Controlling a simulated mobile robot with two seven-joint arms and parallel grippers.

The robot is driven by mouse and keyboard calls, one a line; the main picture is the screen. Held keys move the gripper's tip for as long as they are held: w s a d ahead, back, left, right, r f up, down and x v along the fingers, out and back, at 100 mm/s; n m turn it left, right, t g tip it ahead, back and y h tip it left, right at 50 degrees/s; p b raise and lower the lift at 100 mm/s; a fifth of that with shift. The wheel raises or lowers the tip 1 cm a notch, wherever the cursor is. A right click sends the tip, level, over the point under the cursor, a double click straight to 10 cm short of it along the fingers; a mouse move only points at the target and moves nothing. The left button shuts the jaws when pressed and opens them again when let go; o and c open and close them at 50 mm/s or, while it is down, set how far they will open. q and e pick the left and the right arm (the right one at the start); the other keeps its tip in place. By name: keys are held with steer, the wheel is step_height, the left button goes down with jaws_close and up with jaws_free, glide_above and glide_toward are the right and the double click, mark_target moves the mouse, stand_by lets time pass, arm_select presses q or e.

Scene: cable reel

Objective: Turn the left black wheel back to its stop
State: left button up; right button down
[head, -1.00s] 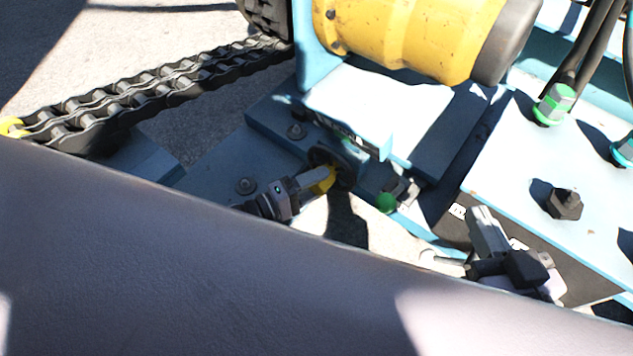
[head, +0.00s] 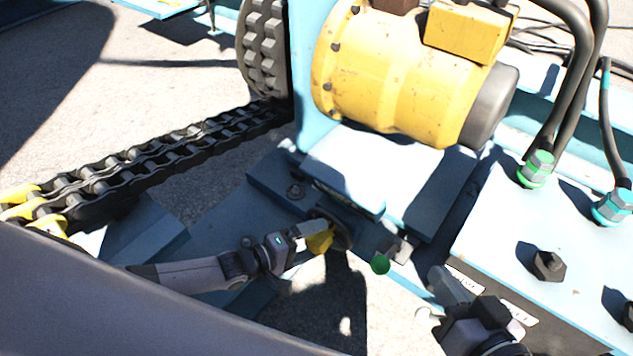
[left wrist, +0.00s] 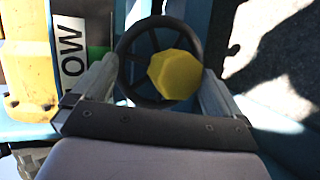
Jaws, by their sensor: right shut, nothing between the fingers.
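The left black wheel (left wrist: 124,75) is a spoked handwheel with a yellow faceted knob (left wrist: 175,74) on its right part in the left wrist view. In the head view the wheel (head: 344,233) is partly hidden behind my left gripper (head: 315,234), with the yellow knob (head: 320,242) at the fingertips. My left gripper's fingers (left wrist: 160,80) stand wide apart, one on each side of the wheel. The right finger is close to the knob; I cannot tell whether it touches. My right gripper (head: 440,277) is shut and empty, to the right of a green knob (head: 380,263).
A yellow motor (head: 400,75) sits above the wheel on the blue frame. A chain (head: 170,165) runs on the left. A blue box with green hose fittings (head: 537,168) stands on the right. A label (left wrist: 72,52) reading "OW" lies left of the wheel.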

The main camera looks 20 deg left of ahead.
arm_select(q)
steer(key=r, duration=0.3)
steer(key=w+r+t+h, duration=0.1)
steer(key=r, duration=0.2)
steer(key=d+r+t+h+p, duration=0.1)
steer(key=r, duration=0.3)
steer(key=shift+w, duration=0.15)
step_height(320, 180, up, 7)
steer(key=p, duration=0.3)
glide_above(316, 237)
steer(key=shift+s+d+r, duration=0.1)
steer(key=shift+s+r, duration=0.2)
steer(key=shift+r, duration=0.1)
arm_select(e)
steer(key=d+h, duration=0.1)
steer(key=s+d+r+h, duration=0.1)
steer(key=shift+d+r, duration=0.3)
